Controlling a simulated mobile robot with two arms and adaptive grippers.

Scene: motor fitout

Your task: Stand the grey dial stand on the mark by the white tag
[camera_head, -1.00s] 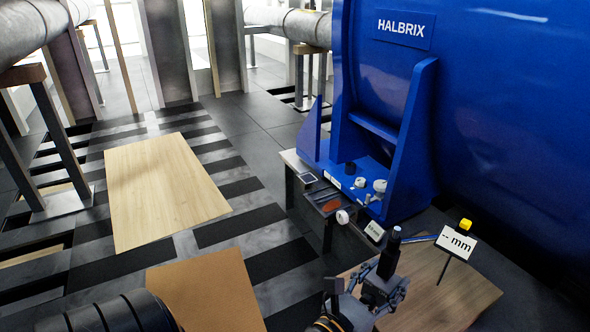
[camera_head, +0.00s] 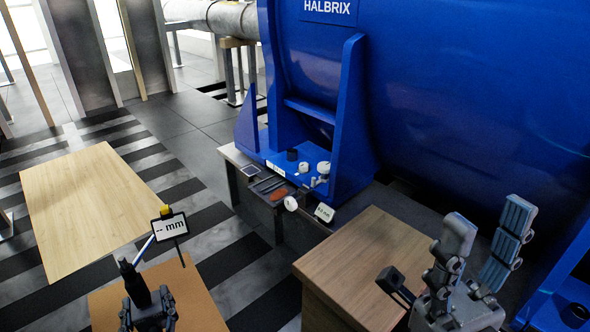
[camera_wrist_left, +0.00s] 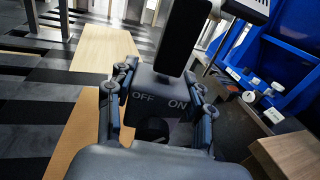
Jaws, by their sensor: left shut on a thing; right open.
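The grey dial stand (camera_head: 134,284) is held upright in my left gripper (camera_head: 148,308), at the lower left of the head view. Its "-- mm" display (camera_head: 170,226) and yellow top show above the gripper. In the left wrist view, the stand's dark base (camera_wrist_left: 160,95), marked OFF and ON, sits between the fingers (camera_wrist_left: 160,108). A small white tag (camera_head: 324,212) stands at the right end of the grey ledge by the blue machine; a white tag also shows in the wrist view (camera_wrist_left: 273,115). I cannot make out the mark. My right gripper (camera_head: 452,252) is open and empty at the lower right.
A blue machine (camera_head: 430,100) fills the back right. A wooden-topped block (camera_head: 365,250) stands between the ledge and my right gripper.

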